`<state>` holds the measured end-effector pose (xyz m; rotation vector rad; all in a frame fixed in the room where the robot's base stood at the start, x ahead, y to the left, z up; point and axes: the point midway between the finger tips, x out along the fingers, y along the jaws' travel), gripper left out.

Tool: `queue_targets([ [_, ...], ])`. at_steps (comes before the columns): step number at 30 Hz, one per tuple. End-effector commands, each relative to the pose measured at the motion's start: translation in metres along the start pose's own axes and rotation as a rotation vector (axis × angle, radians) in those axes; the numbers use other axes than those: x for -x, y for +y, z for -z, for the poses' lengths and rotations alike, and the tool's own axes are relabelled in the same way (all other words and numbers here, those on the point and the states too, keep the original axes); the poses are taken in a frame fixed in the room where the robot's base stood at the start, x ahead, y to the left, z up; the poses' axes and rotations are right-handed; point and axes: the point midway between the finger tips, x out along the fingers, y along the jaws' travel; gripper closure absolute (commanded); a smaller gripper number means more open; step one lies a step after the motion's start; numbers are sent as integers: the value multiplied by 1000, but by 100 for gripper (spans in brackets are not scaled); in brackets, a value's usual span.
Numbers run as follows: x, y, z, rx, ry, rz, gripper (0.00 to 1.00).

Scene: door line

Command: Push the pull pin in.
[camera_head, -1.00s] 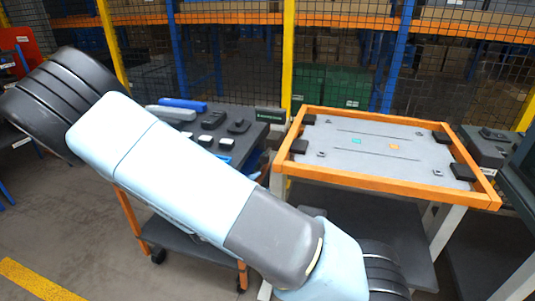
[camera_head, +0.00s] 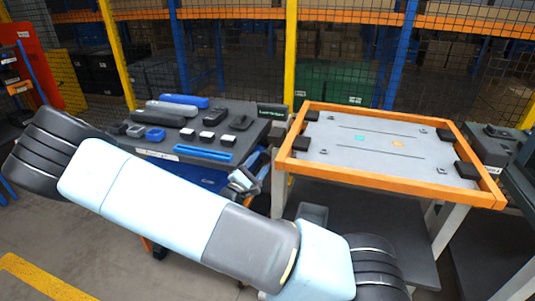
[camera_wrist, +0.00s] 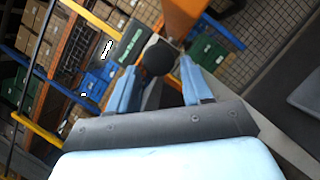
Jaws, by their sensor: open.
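A round black knob (camera_wrist: 158,57), which looks like the head of the pull pin, shows in the wrist view just ahead of my fingertips. It stands in front of an orange part (camera_wrist: 182,15); how far in the pin sits cannot be told. My gripper (camera_wrist: 160,74) is open, with one blue finger on each side of the knob's near edge. I cannot tell whether they touch it. In the head view my gripper (camera_head: 245,181) shows small between the dark cart and the orange-framed table. I cannot make out the pin there.
The orange-framed table (camera_head: 390,187) with a grey panel (camera_head: 365,148) stands at right. A dark cart (camera_head: 165,128) at left carries several small parts and a blue tray (camera_head: 190,153). Mesh fencing and shelves close off the back. Floor is free at lower left.

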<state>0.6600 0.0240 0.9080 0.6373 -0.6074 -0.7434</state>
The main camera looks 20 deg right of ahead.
Motion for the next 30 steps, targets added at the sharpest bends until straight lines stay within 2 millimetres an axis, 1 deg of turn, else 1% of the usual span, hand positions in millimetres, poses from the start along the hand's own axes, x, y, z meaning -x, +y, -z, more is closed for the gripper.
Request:
queue_targets([
  [1, -10, -1, -1, 1, -4, 1, 50],
  [6, -35, -1, -1, 2, -3, 1, 50],
  [10, -48, 0, 0, 0, -2, 0, 50],
  [15, -56, 0, 0, 1, -1, 1, 50],
  [23, -57, 0, 0, 1, -1, 1, 50],
  [26, -57, 0, 0, 1, -1, 1, 58],
  [30, -57, 0, 0, 1, -1, 1, 72],
])
